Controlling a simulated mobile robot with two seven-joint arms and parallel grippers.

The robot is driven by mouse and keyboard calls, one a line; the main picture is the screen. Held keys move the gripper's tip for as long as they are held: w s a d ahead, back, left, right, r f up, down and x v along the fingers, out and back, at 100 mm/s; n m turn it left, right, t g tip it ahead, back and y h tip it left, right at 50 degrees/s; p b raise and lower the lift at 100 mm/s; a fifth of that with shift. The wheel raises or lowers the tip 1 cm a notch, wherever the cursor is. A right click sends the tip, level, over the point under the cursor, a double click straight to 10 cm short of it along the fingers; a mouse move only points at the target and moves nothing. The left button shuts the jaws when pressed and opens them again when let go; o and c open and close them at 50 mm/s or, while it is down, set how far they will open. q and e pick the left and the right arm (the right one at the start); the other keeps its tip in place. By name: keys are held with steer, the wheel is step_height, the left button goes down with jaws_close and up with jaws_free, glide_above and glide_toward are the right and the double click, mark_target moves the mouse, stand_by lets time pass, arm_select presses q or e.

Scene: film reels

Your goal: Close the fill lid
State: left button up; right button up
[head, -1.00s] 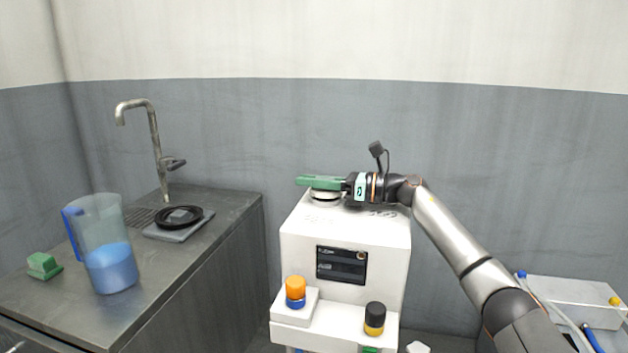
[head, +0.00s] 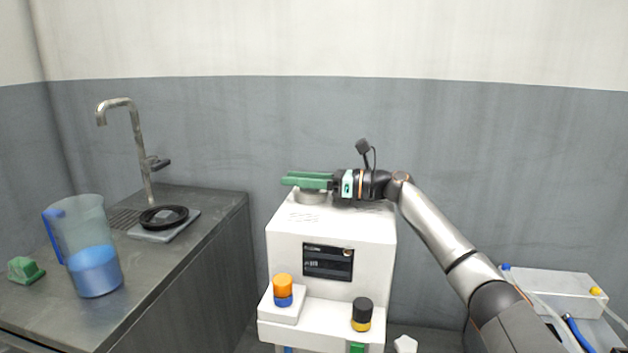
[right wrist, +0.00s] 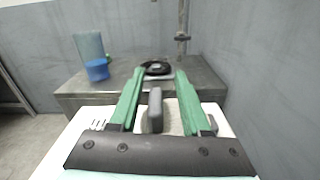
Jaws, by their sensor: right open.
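The white machine (head: 330,228) stands in the middle of the head view. A low round grey fitting (head: 311,197), seemingly the fill lid or its opening, sits on its top. My right gripper (head: 288,180) is just above this fitting, its green fingers pointing left. In the right wrist view the gripper (right wrist: 160,72) is open, and an upright grey piece (right wrist: 155,110) stands between the fingers with gaps on both sides. The fingers partly cover the fitting, so I cannot tell whether the lid is fully down. My left gripper is not in view.
Left is a metal counter (head: 185,255) with a tap (head: 135,150), a jug of blue liquid (head: 88,250), a black dish on a scale (head: 164,217) and a green block (head: 25,270). Orange-blue (head: 283,290) and black-yellow (head: 362,313) containers stand on the machine's front. A light box (head: 560,290) is at right.

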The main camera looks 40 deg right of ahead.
steer(key=b+v, duration=0.1)
steer(key=v, duration=1)
steer(key=shift+s+d+r, duration=0.1)
steer(key=shift+s+d, duration=0.25)
steer(key=shift+s, duration=0.15)
